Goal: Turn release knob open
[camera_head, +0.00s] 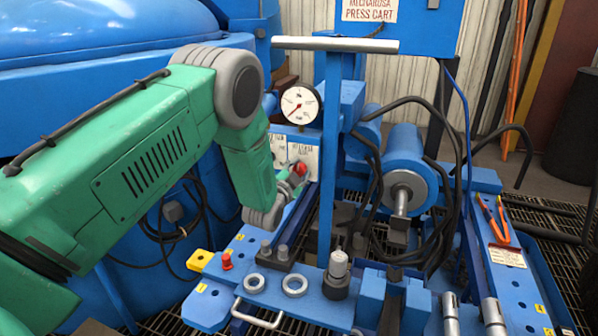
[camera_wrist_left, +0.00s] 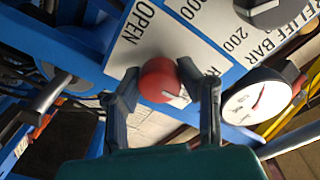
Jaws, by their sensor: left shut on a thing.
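The round red release knob (camera_head: 300,168) is on the front of a pale labelled panel on the blue press cart, below the gauge. In the left wrist view the red knob (camera_wrist_left: 160,78) sits between the two fingers, and a white mark shows near its lower right edge. The word OPEN is printed on the panel beside it. My left gripper (camera_head: 293,176) reaches the knob from the left and is shut on it; its fingers also show in the wrist view (camera_wrist_left: 161,82). The fingers partly hide the knob in the head view. My right gripper is not in view.
A white dial gauge (camera_head: 300,104) stands above the knob. A grey knob (camera_wrist_left: 268,10) is on the same panel by a RELIEF BAR scale. A blue upright post (camera_head: 330,150) rises close right of the knob. Black hoses and a blue cylinder (camera_head: 403,160) lie further right.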

